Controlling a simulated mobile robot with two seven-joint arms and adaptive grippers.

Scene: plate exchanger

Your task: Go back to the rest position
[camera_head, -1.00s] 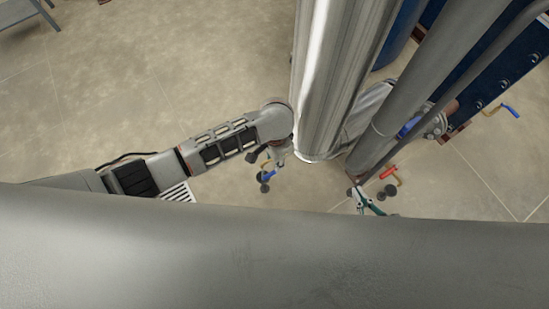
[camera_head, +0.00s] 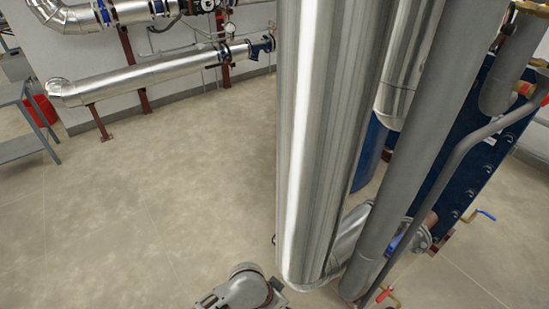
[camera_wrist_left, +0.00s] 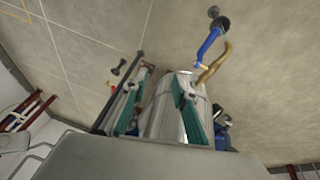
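My left gripper shows in the left wrist view (camera_wrist_left: 160,84), with two green-padded fingers spread apart. A shiny grey pipe shows between and behind the fingers, and I see nothing clearly held. In the head view, only a grey piece of my arm (camera_head: 245,288) shows at the bottom edge, left of the large vertical steel pipe (camera_head: 320,140). The left gripper itself is out of the head view. My right gripper is in neither view.
A blue-handled valve with a brass body (camera_wrist_left: 210,46) is near the left gripper. A red-handled valve (camera_head: 388,296) is at the head view's bottom. A blue plate exchanger (camera_head: 470,165) stands at right, a grey table (camera_head: 22,95) at left.

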